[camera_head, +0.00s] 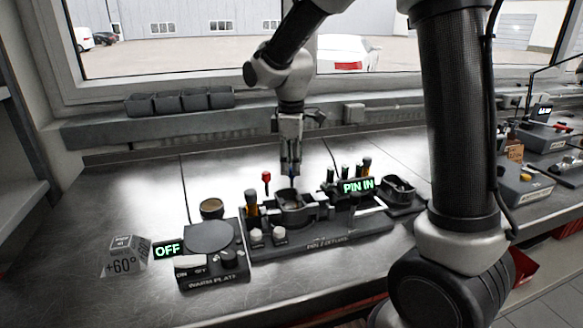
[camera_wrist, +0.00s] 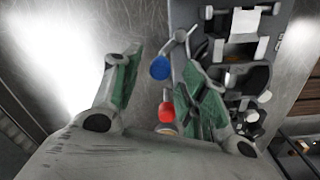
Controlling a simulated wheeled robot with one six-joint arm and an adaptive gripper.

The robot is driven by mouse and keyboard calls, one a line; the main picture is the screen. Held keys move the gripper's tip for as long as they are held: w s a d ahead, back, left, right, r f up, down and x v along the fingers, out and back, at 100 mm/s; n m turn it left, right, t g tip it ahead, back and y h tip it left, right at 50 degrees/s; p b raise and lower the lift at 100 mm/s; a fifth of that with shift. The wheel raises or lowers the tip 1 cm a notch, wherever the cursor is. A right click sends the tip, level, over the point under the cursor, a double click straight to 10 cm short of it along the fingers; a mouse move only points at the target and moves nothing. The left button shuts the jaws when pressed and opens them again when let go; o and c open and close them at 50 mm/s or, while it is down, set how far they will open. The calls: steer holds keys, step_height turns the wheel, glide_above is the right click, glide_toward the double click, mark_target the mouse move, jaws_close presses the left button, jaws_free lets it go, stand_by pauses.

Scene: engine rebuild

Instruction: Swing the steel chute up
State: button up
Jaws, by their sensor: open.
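The pin fixture (camera_head: 335,238) is a dark block with its name on the front edge, in the middle of the bench. My gripper (camera_head: 291,172) points down over its rear side. In the wrist view its jaws (camera_wrist: 158,58) stand apart with a blue knob (camera_wrist: 160,68) between them. I see no firm contact. A small grey metal piece (camera_wrist: 183,37) adjoins the blue knob; I cannot tell whether it is the steel chute. A red knob (camera_wrist: 166,112) lies nearer the wrist, and it shows at the fixture's back left in the head view (camera_head: 266,177).
Left of the fixture is a warm plate (camera_head: 210,237) with an OFF sign (camera_head: 168,249). A PIN IN sign (camera_head: 358,186) stands over the fixture's right part. Small bins (camera_head: 180,101) line the window ledge. The bench at far left is mostly clear.

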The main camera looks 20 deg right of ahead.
steer(key=shift+f, duration=1)
jaws_close()
steer(key=shift+w+d+m, duration=0.1)
steer(key=shift+m, duration=0.2)
steer(key=shift+d+m+g, duration=0.15)
steer(key=shift+d+m, duration=0.65)
steer(key=shift+m, duration=1.75)
steer(key=shift+d+m+g, duration=0.1)
steer(key=shift+d+m, duration=0.75)
steer(key=shift+m, duration=1.75)
steer(key=shift+d+m+g, duration=0.15)
steer(key=shift+d+m, duration=0.65)
steer(key=shift+m, duration=1.75)
